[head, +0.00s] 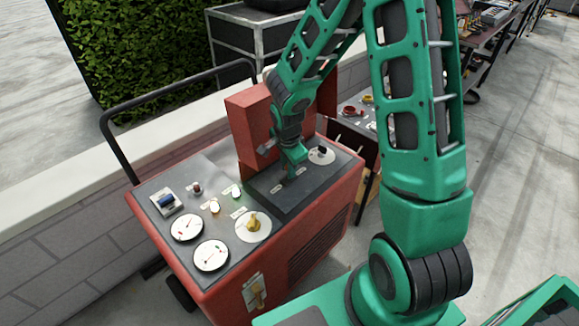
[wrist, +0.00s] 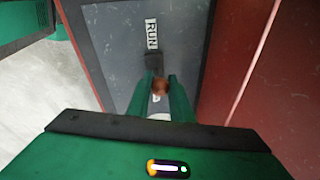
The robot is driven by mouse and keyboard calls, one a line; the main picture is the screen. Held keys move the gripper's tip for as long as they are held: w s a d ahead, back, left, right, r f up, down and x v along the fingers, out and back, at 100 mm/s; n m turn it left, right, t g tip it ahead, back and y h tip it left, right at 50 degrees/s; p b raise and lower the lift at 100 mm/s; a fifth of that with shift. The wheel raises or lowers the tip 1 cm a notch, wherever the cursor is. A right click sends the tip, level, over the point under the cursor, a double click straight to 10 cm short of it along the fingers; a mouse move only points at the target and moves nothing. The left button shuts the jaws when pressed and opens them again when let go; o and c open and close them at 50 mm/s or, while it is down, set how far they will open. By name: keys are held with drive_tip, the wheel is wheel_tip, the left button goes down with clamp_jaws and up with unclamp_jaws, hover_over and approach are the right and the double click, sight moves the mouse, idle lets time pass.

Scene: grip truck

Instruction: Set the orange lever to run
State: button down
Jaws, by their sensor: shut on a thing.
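In the wrist view the orange lever (wrist: 159,87) shows as a round orange-brown knob between the fingers of my gripper (wrist: 160,86). The fingers are shut on it from both sides. A white label reading RUN (wrist: 151,33) lies on the dark plate beyond the fingertips. A second label is partly covered between the fingers. In the head view my gripper (head: 290,172) points down onto the dark raised plate (head: 318,187) on top of the red cart (head: 315,240). The lever is mostly hidden there by the gripper.
The cart's panel also bears two round gauges (head: 187,227), a yellow knob (head: 253,221), a blue switch (head: 166,200) and a black knob (head: 322,152). A red upright box (head: 248,125) stands close behind my gripper. A black handrail (head: 150,96) runs along the far side.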

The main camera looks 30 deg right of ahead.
drive_tip(key=shift+a+t+h, duration=0.5)
drive_tip(key=shift+a+h, duration=0.2)
drive_tip(key=shift+h, duration=0.3)
drive_tip(key=shift+a+h, duration=0.1)
drive_tip(key=shift+h, duration=0.2)
drive_tip(key=c, duration=1.6)
unclamp_jaws()
drive_tip(key=shift+s, duration=0.15)
drive_tip(key=shift+d, duration=0.3)
